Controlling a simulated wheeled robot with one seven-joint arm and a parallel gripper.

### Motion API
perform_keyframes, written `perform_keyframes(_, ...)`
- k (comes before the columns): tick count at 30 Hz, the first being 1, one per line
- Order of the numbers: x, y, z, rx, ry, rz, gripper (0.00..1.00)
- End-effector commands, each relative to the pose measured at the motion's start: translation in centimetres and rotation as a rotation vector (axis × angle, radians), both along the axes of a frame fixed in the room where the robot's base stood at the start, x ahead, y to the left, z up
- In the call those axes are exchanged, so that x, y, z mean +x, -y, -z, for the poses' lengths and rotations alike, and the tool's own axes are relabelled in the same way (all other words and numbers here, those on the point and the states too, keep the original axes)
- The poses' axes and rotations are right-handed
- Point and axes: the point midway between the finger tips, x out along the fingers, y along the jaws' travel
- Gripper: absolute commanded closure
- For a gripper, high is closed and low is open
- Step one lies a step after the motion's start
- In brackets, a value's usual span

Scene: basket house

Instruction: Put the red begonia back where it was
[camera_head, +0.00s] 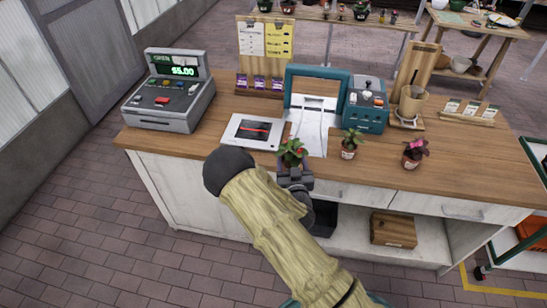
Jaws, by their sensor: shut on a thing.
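The red begonia (291,150), a small leafy green plant with red blooms, is at the front edge of the wooden counter (222,107). My gripper (292,169) is shut on it from the front side. The gripper hides most of its pot, and I cannot tell whether the pot touches the counter.
A potted plant with small pale flowers (348,150) and one with a pink bloom (413,158) stand to the right. A grey register (168,105) stands at left.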

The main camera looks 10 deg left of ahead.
Motion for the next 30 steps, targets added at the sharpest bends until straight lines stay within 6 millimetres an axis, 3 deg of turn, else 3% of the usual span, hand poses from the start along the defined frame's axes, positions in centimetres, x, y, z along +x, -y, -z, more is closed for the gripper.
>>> perform_keyframes(9,-0.4,12.4,6.4,-0.002,-0.011,0.140,0.65)
perform_keyframes(12,-1.1,15.1,7.9,0.004,-0.015,0.169,0.65)
perform_keyframes(17,-1.6,16.7,8.6,0.008,-0.015,0.185,0.65)
perform_keyframes(30,-1.6,16.5,8.6,0.008,-0.014,0.182,0.65)
